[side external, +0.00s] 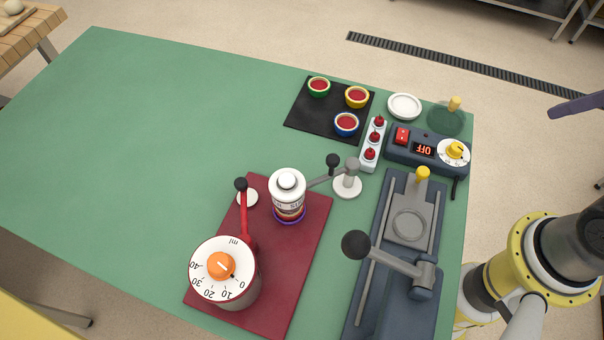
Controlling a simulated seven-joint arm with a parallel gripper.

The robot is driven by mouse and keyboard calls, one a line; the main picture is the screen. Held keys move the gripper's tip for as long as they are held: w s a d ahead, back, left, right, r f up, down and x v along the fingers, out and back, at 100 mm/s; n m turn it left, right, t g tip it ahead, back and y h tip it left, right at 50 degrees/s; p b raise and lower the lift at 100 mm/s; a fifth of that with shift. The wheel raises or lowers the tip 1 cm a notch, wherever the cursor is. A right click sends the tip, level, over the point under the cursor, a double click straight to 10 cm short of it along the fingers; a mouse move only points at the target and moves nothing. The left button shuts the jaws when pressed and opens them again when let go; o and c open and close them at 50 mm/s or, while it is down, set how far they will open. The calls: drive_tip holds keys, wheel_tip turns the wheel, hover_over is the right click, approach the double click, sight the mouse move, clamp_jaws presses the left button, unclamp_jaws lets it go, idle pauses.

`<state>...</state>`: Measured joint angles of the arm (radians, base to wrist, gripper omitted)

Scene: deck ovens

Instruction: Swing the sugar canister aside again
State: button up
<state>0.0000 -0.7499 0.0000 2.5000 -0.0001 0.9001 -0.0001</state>
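The sugar canister (287,190) is most likely the white, lidded one with a partly readable label and a purple ring at its bottom. It is over the upper right part of the maroon board (297,275). A grey swing arm (321,181) runs from it to a grey post (350,172) on a round white base, right of the board. A black knob (333,160) stands by this arm. I cannot tell whether anything is under the canister. My arm shows at the lower right, off the table. My gripper is not clearly visible.
A white ml dial (222,268) with an orange knob stands left, beside a red lever (246,220). A dark press (405,255) with a ball handle stands right. Cups sit on a black mat (305,122), near a red-knobbed strip (366,157) and control box (398,154). The left table (120,150) is clear.

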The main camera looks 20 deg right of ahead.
drive_tip(key=shift+o, duration=1.1)
drive_tip(key=shift+s+f, duration=0.1)
drive_tip(key=shift+s, duration=0.05)
drive_tip(key=o, duration=0.5)
drive_tip(key=r, duration=0.1)
drive_tip(key=w+r, duration=0.1)
drive_tip(key=r, duration=0.1)
drive_tip(key=shift+w+r, duration=0.1)
drive_tip(key=shift+r, duration=0.05)
drive_tip(key=shift+o, duration=0.4)
drive_tip(key=shift+n+g+y, duration=0.3)
drive_tip(key=shift+n+g, duration=0.1)
drive_tip(key=shift+n, duration=0.2)
drive_tip(key=w+a+r, duration=0.2)
drive_tip(key=w+r, duration=0.1)
drive_tip(key=shift+w+r, duration=0.25)
drive_tip(key=n+g, duration=0.5)
drive_tip(key=n, duration=0.3)
hover_over(333, 158)
wheel_tip(333, 158, down, 6)
wheel_tip(333, 158, down, 13)
drive_tip(key=shift+f, duration=0.1)
